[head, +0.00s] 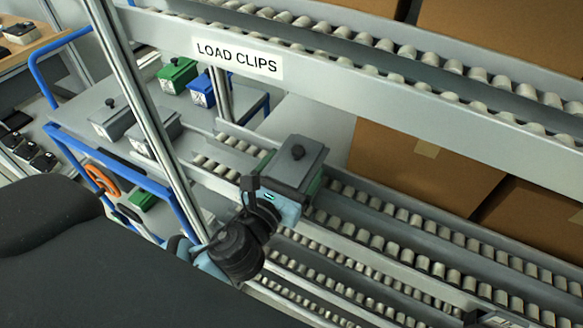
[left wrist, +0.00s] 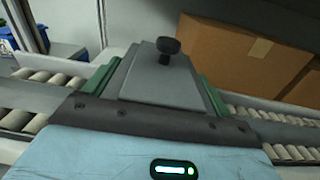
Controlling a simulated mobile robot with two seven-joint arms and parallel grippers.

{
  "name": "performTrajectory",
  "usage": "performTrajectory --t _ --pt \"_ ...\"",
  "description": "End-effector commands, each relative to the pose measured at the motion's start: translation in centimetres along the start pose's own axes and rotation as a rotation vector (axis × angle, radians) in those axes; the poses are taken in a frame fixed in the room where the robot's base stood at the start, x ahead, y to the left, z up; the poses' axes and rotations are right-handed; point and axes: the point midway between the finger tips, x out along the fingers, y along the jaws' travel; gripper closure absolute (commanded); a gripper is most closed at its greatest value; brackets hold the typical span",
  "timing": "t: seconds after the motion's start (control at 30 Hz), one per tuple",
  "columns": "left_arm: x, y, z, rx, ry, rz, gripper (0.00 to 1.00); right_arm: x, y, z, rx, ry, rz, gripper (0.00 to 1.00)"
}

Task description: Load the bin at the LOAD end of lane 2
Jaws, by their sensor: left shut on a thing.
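A green bin with a grey lid and black knob (head: 297,165) is over a roller lane (head: 350,205) in the middle of the head view. It also fills the middle of the left wrist view (left wrist: 165,75), upright, with green showing at both sides of the lid. My left gripper (head: 272,195) is shut on this bin from its near side. I cannot tell whether the bin's underside touches the rollers. No lane number is readable. My right gripper cannot be made out.
An upper rail labelled LOAD CLIPS (head: 237,58) runs above the bin. A grey upright post (head: 150,110) stands to the left. Behind it, a blue-framed cart (head: 85,125) carries several bins. Brown cartons (head: 425,155) stand behind the lanes.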

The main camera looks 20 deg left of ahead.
Motion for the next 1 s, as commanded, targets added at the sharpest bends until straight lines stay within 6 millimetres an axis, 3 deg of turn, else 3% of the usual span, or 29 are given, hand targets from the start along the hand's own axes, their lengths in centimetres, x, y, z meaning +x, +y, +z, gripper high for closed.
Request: performTrajectory --t 1.0 --pt "0.02 -0.01 -0.64 0.000 -0.006 0.000 0.60 -0.06 -0.04 0.63 -0.001 -0.012 -0.002 0.00"
